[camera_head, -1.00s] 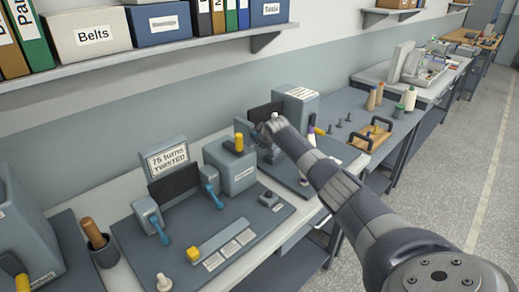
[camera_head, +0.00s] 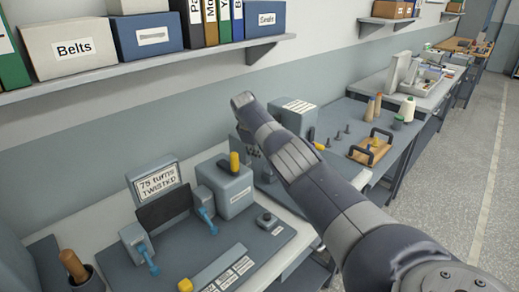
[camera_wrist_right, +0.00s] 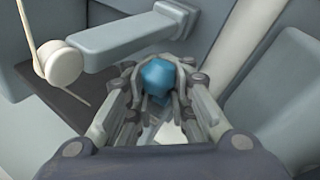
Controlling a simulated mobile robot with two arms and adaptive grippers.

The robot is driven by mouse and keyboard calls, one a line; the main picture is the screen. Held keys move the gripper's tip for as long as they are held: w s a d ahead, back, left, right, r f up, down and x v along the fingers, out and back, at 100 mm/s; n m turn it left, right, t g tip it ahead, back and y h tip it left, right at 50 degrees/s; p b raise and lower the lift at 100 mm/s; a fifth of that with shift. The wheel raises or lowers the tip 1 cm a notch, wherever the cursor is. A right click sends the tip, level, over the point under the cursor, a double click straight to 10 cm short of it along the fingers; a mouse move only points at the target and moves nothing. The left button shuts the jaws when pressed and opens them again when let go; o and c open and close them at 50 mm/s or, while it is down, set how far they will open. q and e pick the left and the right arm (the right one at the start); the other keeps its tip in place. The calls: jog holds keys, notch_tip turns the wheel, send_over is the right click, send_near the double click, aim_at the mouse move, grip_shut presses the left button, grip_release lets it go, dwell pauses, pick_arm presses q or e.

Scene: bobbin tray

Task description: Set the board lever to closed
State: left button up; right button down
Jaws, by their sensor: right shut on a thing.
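My right gripper (camera_wrist_right: 158,100) is shut on a blue lever handle (camera_wrist_right: 162,76) in the right wrist view. The fingers close around it from both sides and hide its lower part. In the head view my right arm reaches to the machine behind the "75 turns TWISTED" machine. My wrist hides the fingers and the held handle there. Two other blue-handled levers, a left one (camera_head: 147,260) and a right one (camera_head: 206,220), stand on the nearer machine, apart from my gripper. My left gripper is not in view.
A grey box with a yellow knob (camera_head: 234,162) stands left of my arm. A "75 turns TWISTED" sign (camera_head: 157,183) is on the nearer machine. A wooden board with dark handles (camera_head: 371,148) lies right of my arm. In the wrist view, a grey bar with a white roller (camera_wrist_right: 62,65) is close by.

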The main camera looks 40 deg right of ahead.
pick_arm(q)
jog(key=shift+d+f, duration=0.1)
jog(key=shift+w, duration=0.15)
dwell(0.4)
pick_arm(e)
jog(key=c, duration=1.4)
grip_release()
jog(key=shift+w, duration=0.1)
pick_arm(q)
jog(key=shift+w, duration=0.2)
pick_arm(e)
jog(key=shift+o, duration=0.2)
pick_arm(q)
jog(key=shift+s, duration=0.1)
pick_arm(e)
jog(key=v, duration=1.2)
jog(key=shift+w, duration=0.25)
